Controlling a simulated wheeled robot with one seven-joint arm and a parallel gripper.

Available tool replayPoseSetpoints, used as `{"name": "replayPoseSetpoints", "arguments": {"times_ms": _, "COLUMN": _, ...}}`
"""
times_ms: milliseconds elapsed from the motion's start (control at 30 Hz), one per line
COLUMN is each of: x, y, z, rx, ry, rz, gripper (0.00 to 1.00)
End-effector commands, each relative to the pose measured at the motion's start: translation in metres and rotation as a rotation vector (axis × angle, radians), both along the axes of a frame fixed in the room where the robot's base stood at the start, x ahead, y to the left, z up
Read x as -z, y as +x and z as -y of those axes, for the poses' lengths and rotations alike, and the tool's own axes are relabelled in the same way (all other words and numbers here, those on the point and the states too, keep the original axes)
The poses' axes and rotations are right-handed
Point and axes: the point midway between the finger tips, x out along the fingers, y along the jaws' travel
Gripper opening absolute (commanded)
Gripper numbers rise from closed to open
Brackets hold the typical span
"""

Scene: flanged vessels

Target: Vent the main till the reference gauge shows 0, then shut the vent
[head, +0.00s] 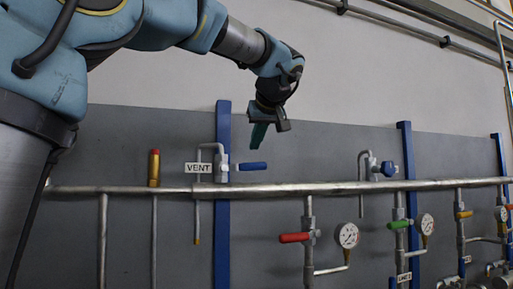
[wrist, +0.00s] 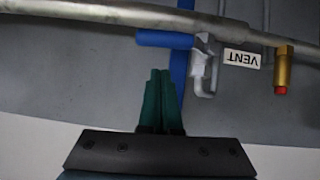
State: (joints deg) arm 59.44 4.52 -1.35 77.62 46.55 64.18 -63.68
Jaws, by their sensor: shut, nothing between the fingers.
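The vent valve (head: 222,167) stands on the main pipe (head: 275,190) beside a VENT label (head: 198,168). Its blue lever (head: 252,166) points right, level and roughly parallel to the main. In the wrist view the lever (wrist: 165,40) lies beyond my fingertips, with the valve (wrist: 203,68) right of it. My gripper (head: 257,146) is shut and empty, a little above the lever and apart from it; its green fingers (wrist: 160,72) are together in the wrist view. Round dial gauges (head: 347,235) and (head: 425,224) show at right; their needles are too small to read, and which is the reference gauge cannot be told.
A brass fitting with a red top (head: 154,168) stands left of the vent. A red lever (head: 294,238), a green lever (head: 400,224) and a yellow lever (head: 464,214) sit below the main. A blue-knobbed valve (head: 388,169) stands farther right.

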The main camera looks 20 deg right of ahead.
Motion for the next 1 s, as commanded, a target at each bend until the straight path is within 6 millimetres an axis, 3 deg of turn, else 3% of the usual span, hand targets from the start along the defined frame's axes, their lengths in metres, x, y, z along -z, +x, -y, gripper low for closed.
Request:
{"name": "replayPoseSetpoints", "arguments": {"times_ms": 300, "x": 0.028, "y": 0.004, "z": 0.002, "rx": 0.002, "ry": 0.001, "rz": -0.001, "gripper": 0.00}}
{"name": "replayPoseSetpoints", "arguments": {"times_ms": 667, "x": 0.030, "y": 0.004, "z": 0.002, "rx": 0.001, "ry": 0.000, "rz": 0.000, "gripper": 0.00}}
{"name": "replayPoseSetpoints", "arguments": {"times_ms": 1000, "x": 0.047, "y": 0.005, "z": 0.006, "rx": 0.001, "ry": 0.091, "rz": 0.009, "gripper": 0.00}}
